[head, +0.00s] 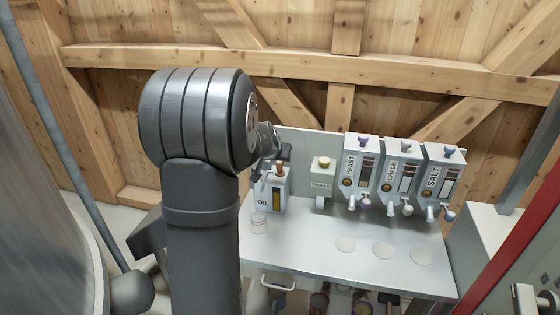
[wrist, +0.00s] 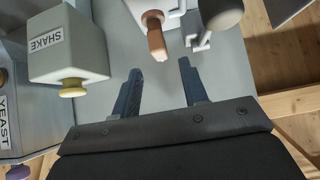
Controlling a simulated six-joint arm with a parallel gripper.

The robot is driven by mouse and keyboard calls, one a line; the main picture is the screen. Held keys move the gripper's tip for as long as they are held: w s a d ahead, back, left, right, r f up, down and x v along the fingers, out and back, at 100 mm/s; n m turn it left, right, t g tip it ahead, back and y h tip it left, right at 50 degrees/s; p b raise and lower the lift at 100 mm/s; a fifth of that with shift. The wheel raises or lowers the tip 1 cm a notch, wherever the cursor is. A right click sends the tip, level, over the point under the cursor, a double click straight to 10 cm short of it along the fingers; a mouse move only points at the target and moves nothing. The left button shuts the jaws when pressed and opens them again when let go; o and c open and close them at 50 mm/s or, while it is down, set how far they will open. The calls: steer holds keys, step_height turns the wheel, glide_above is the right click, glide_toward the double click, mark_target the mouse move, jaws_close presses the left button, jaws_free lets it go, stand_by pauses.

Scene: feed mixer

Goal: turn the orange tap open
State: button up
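The orange tap (wrist: 157,40) is a short orange-brown handle on the white oil dispenser (wrist: 168,8) in the wrist view. In the head view the tap (head: 280,168) shows on top of the dispenser marked OIL (head: 275,190). My gripper (wrist: 161,76) is open, with its two dark fingers apart and nothing between them. The tap's end lies just beyond the fingertips, roughly in line with the gap, apart from both fingers. In the head view my arm hides part of the dispenser, and the gripper (head: 277,155) is close above it.
The SHAKE box (wrist: 68,45) with a yellow knob is beside my left finger. YEAST (head: 360,170), CHALK (head: 400,172) and SALT (head: 440,175) dispensers stand farther right.

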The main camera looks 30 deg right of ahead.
mark_target(280, 167)
steer(key=shift+x, duration=3.05)
steer(key=shift+c, duration=0.2)
jaws_close()
